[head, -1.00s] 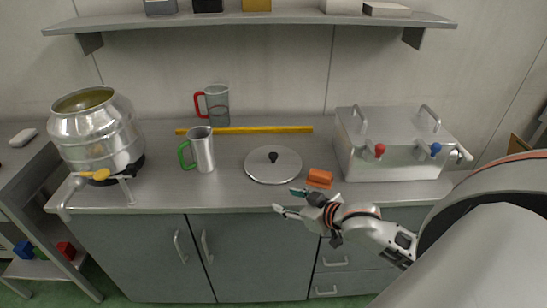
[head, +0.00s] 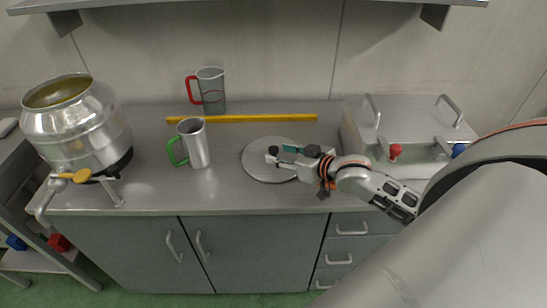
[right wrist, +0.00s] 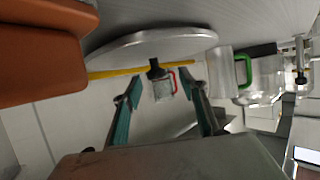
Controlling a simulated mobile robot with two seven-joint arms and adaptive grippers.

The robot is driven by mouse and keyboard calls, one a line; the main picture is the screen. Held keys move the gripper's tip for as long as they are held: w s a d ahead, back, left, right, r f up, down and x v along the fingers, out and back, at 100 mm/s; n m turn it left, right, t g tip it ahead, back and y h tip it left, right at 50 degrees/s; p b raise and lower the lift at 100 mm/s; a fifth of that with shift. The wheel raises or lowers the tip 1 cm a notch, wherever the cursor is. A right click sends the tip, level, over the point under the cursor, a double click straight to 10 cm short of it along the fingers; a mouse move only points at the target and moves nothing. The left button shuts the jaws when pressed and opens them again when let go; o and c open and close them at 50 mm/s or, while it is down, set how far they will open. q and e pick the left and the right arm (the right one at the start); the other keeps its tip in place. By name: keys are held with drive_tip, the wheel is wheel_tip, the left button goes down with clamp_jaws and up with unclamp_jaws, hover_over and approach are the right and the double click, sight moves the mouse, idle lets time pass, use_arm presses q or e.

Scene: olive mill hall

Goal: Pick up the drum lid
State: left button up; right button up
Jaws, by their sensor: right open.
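The drum lid (head: 258,166) is a flat, round grey metal disc with a black knob, lying on the steel counter. In the right wrist view the lid (right wrist: 150,42) shows edge-on, its black knob (right wrist: 156,69) ahead of my fingertips. My right gripper (head: 283,155) is over the lid in the head view, its fingers spread at the knob and partly covering it. In the right wrist view the gripper (right wrist: 163,92) is open with teal finger pads, and the knob appears in the gap between them. I cannot tell whether either finger touches it. My left gripper is not in view.
A green-handled jug (head: 196,146) and a steel drum (head: 75,130) stand left of the lid. A yellow bar (head: 245,118) and a red-handled jug (head: 212,92) are behind. A steel box (head: 410,118) stands right.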

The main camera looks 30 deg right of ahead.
sight(276, 150)
drive_tip(key=shift+d+x, duration=0.2)
drive_tip(key=shift+x, duration=0.95)
drive_tip(key=shift+d+x, duration=0.15)
drive_tip(key=shift+x, duration=1)
drive_tip(key=shift+r, duration=0.1)
clamp_jaws()
drive_tip(key=shift+w, duration=0.1)
drive_tip(key=shift+r, duration=0.1)
